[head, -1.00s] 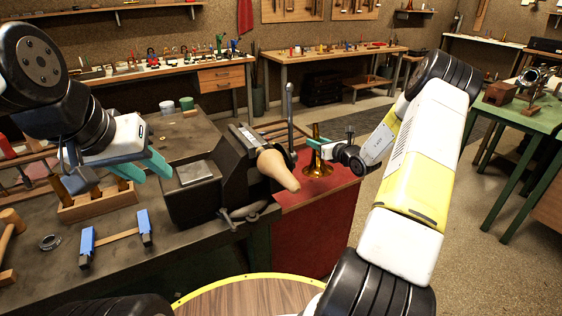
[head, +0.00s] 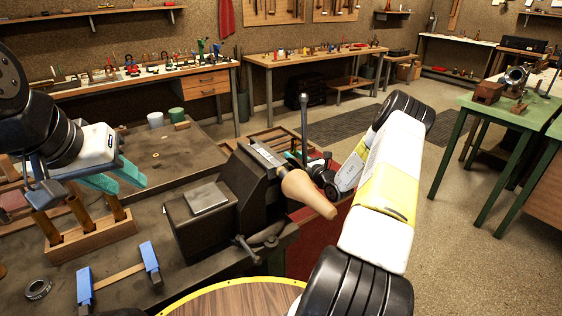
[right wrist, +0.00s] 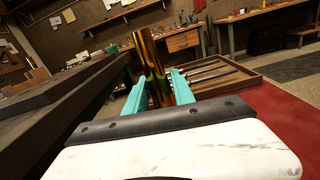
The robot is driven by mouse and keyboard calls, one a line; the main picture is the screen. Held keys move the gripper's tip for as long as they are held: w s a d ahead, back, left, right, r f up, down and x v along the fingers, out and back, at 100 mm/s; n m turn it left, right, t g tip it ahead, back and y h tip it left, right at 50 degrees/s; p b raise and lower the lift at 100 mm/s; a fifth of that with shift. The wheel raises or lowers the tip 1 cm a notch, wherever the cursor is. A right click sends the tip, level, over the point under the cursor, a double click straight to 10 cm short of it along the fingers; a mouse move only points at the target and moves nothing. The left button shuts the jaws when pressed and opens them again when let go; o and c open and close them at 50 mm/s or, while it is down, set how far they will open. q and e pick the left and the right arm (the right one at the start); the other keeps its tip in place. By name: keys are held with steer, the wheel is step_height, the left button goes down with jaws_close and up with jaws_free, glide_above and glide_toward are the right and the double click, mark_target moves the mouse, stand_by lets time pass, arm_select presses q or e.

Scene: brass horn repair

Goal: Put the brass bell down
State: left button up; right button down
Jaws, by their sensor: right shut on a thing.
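The brass bell (right wrist: 152,68) shows in the right wrist view as a shiny upright tube between the teal fingers of my right gripper (right wrist: 161,88), which is shut on it. Its flared end is out of sight there. In the head view my right gripper is mostly hidden behind the vise (head: 262,190) and its wooden mandrel (head: 306,193), and I cannot make out the bell. My left gripper (head: 114,178) is open and empty above the bench at the left, near a wooden rack.
A red surface (right wrist: 275,115) and a wooden tray with dark rods (right wrist: 222,76) lie beyond the right gripper. The wooden rack (head: 92,237) with handled tools and a blue-ended clamp (head: 120,272) are on the left bench. A green table (head: 512,112) stands at the right.

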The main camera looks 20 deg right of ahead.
step_height(320, 180, down, 5)
steer(key=shift+r, duration=0.2)
steer(key=c, duration=1.1)
jaws_free()
steer(key=shift+o, duration=0.2)
steer(key=v, duration=1.2)
